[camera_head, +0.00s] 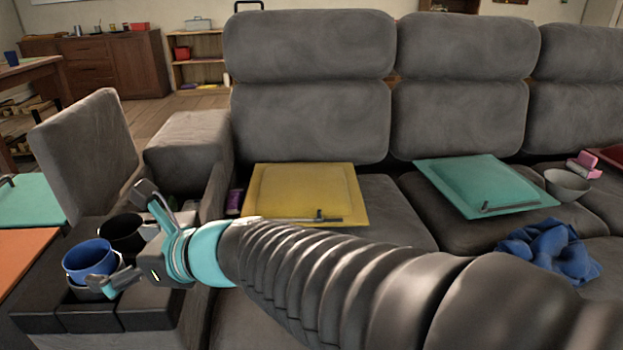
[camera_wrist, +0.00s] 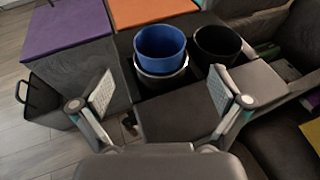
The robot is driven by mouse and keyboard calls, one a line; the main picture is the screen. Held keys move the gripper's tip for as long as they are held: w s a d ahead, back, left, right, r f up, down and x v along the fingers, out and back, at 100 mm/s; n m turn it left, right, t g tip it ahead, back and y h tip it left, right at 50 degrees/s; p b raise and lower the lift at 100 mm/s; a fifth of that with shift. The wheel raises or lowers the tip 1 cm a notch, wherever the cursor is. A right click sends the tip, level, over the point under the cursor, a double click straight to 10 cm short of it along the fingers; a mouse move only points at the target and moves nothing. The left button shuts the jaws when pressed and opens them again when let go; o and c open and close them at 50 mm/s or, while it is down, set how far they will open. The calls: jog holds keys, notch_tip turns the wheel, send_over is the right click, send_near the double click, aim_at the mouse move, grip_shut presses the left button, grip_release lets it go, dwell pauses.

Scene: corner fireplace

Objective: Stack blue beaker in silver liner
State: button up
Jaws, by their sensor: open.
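The blue beaker (camera_head: 90,259) stands upright at the left on the dark sofa console; it also shows in the wrist view (camera_wrist: 160,45). The silver liner (camera_wrist: 162,73) shows as a pale rim around the beaker's lower part, with the beaker sitting inside it and its upper part standing out above. How deep the beaker sits is hidden. My gripper (camera_head: 122,240) is open beside the beaker, and in the wrist view its fingers (camera_wrist: 160,90) are spread apart on the near side of the beaker and liner, with nothing between the pads.
A black cup (camera_wrist: 217,43) stands close to the right of the beaker. The console top (camera_wrist: 175,120) in front is bare. A yellow panel (camera_head: 305,193), a teal panel (camera_head: 485,184), a grey bowl (camera_head: 567,184) and a blue cloth (camera_head: 550,251) lie on the sofa.

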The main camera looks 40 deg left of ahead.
jog(key=shift+v, duration=1.65)
jog(key=shift+w, duration=0.1)
jog(key=w+d+f+n+t+h, duration=0.3)
jog(key=w+d+n+t, duration=0.4)
jog(key=w+d, duration=1.65)
jog(key=d+f+n+t+h, duration=0.2)
jog(key=d+h, duration=0.3)
jog(key=d, duration=1.3)
jog(key=d+f+n+t+h, duration=0.3)
jog(key=d+f+h, duration=0.1)
jog(key=d, duration=1.4)
jog(key=shift+d+f+t+h, duration=0.15)
jog(key=shift+f+t+h, duration=0.15)
jog(key=shift+f+h, duration=0.15)
